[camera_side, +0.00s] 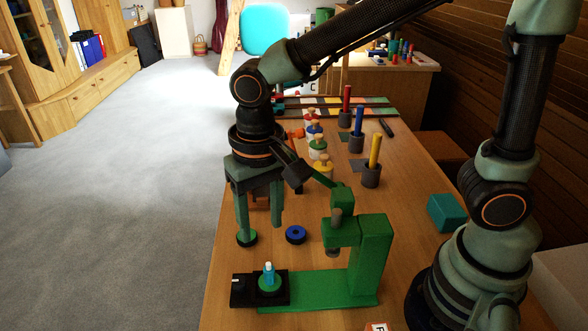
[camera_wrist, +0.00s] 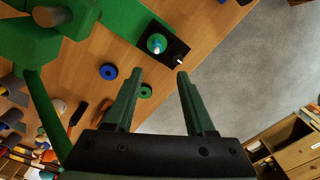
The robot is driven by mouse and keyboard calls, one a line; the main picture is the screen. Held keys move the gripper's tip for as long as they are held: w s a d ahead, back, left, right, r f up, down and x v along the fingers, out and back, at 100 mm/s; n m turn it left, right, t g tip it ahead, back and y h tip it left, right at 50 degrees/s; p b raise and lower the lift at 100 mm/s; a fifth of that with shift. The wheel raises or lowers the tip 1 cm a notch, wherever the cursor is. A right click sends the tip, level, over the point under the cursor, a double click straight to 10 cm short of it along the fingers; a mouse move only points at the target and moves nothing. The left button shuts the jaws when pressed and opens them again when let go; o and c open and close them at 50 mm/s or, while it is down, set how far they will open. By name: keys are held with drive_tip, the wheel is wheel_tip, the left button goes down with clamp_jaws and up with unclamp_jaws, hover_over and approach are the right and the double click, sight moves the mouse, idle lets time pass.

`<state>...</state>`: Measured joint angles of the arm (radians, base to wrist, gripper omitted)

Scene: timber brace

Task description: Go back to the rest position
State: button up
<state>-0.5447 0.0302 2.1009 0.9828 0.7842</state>
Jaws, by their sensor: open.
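My gripper (camera_side: 259,228) hangs from my arm over the left edge of the wooden table, fingers pointing down. In the wrist view its two fingers (camera_wrist: 160,74) stand apart with nothing between them. A green ring (camera_side: 246,238) lies on the table by the left finger in the side view; it also shows in the wrist view (camera_wrist: 146,91). A blue ring (camera_side: 295,235) lies to its right. A green press (camera_side: 372,255) stands at the front. On its black plate sits a green round part (camera_side: 269,283) with a blue and white pin upright in it.
Several knob-topped pieces (camera_side: 318,147) stand in a row farther back. Red, blue and yellow posts stand in dark cups (camera_side: 371,177) to their right. A teal box (camera_side: 447,213) lies at the right. Carpet floor (camera_side: 130,190) is clear left of the table (camera_side: 325,280).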

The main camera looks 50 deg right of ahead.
drive_tip(key=w+r+n+t+y, duration=0.2)
drive_tip(key=w+r+t, duration=0.1)
drive_tip(key=w+r, duration=0.35)
drive_tip(key=w+d+r+n+t, duration=0.2)
drive_tip(key=d+r, duration=0.2)
drive_tip(key=d, duration=0.3)
drive_tip(key=s+d+f+m+h, duration=0.1)
drive_tip(key=s+d+f+h, duration=0.1)
drive_tip(key=s+d, duration=0.7)
drive_tip(key=shift+s+d, duration=0.3)
drive_tip(key=shift+d, duration=0.65)
